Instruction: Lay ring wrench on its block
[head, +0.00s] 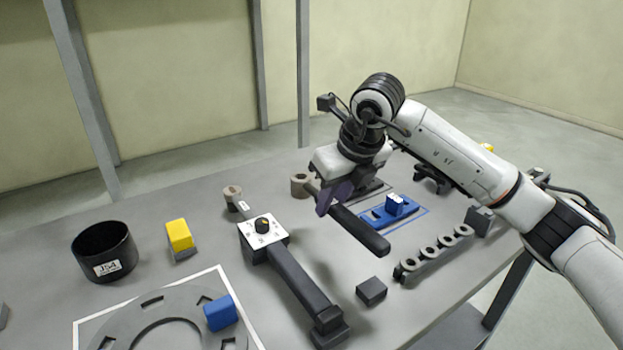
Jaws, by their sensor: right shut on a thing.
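My right gripper (335,195) is shut on the ring wrench, whose thick black handle (362,230) sticks out toward the lower right. The wrench is held in the air above the table, with the handle sloping down. On the other side of the jaws a brown ring (300,184) shows, which looks like the wrench head; the jaws hide the part between. A small dark block (371,291) sits on the table below the handle end, apart from it. I cannot tell whether this is the wrench's block. My left gripper is not in view.
A dial tool (290,275) with a long dark handle lies left of the wrench. A blue fixture (395,207) and a rack of rings (435,254) stand to the right. A black bin (104,252), a yellow block (179,234) and a grey ring plate (125,325) are at left.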

